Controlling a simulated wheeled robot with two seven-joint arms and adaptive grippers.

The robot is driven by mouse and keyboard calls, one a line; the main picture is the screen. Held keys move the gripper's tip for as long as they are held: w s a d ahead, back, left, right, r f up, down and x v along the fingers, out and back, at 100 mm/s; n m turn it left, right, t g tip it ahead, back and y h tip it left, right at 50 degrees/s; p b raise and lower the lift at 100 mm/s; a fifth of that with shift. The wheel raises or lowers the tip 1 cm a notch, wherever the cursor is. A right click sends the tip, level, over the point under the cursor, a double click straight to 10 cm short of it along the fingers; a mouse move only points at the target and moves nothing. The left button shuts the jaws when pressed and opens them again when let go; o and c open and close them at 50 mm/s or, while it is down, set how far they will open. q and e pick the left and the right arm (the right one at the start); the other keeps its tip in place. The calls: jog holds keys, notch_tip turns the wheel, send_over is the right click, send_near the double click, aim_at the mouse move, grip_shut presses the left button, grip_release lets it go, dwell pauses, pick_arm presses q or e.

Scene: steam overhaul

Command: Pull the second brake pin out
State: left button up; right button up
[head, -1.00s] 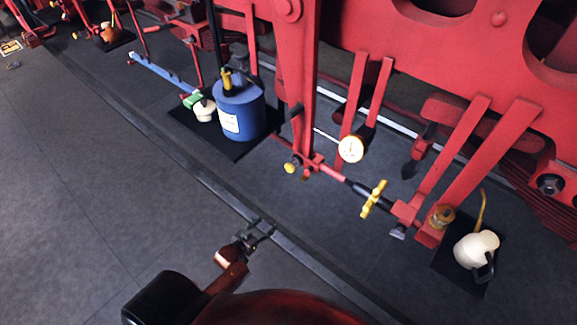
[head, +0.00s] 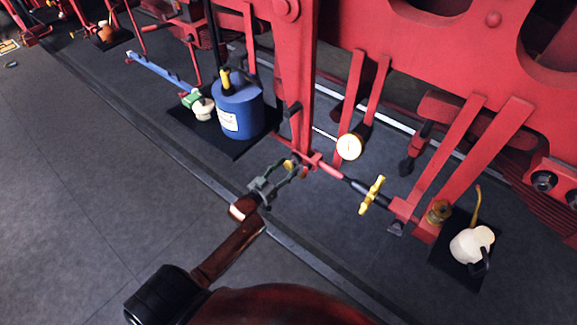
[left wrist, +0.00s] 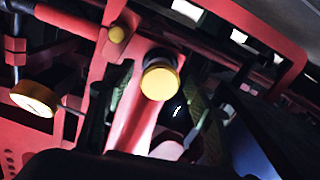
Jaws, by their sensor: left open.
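A yellow-headed pin (head: 289,164) sits at the joint of the red brake linkage, at the foot of the red upright. In the left wrist view its round yellow head (left wrist: 160,82) faces the camera, and a smaller yellow head (left wrist: 116,34) shows on the bar up and left. My left gripper (head: 281,178) is open at the pin and partly hides it in the head view. In the left wrist view its fingers (left wrist: 155,120) stand on either side below the larger head, with nothing held. I cannot tell whether they touch it. My right gripper is not in view.
A round gauge (head: 349,147) and a yellow cross handle (head: 372,195) are on the right. A blue canister (head: 239,108) stands on a black mat at the left. A white can (head: 471,246) stands at the far right. Open grey floor lies at left.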

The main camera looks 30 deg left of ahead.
pick_arm(q)
jog(key=shift+w, duration=0.4)
jog(key=shift+c, duration=0.5)
grip_shut()
